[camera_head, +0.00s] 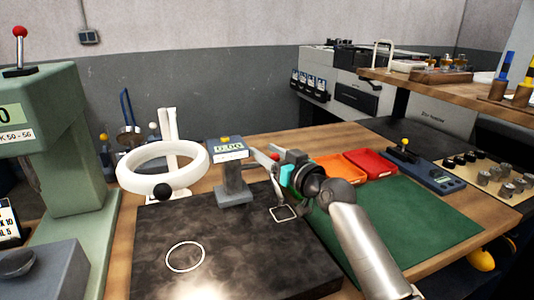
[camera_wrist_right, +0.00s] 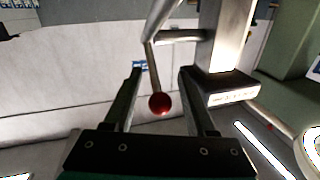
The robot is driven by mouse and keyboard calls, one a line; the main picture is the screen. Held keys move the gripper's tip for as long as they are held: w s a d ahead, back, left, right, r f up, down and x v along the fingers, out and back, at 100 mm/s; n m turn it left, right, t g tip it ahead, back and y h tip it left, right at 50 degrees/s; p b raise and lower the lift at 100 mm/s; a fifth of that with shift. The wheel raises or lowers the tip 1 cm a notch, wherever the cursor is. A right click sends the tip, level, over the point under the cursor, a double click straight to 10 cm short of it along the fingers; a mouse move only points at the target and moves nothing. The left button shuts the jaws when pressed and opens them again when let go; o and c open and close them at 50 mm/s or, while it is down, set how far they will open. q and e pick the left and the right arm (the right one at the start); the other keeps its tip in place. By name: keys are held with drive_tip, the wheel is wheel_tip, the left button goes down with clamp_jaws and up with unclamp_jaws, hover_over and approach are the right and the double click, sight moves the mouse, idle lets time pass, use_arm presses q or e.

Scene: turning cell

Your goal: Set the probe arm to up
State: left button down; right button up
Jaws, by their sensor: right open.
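The probe arm (camera_wrist_right: 150,60) is a thin metal lever with a red ball (camera_wrist_right: 160,103) at its end, in the right wrist view. A short crossbar joins it to a metal column (camera_wrist_right: 222,38). My right gripper (camera_wrist_right: 160,80) is open, with the red ball between its fingers in that view; I cannot tell whether they touch it. The red ball is not clearly visible there. My left gripper is not in view.
A white ring lamp (camera_head: 125,180) stands left of the gauge, close to it. Orange (camera_head: 337,168) and red (camera_head: 370,163) trays lie behind my right arm. A green mat (camera_head: 430,220) lies to the right. A green machine (camera_head: 70,150) stands at far left.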

clamp_jaws()
idle(0.3)
idle(1.1)
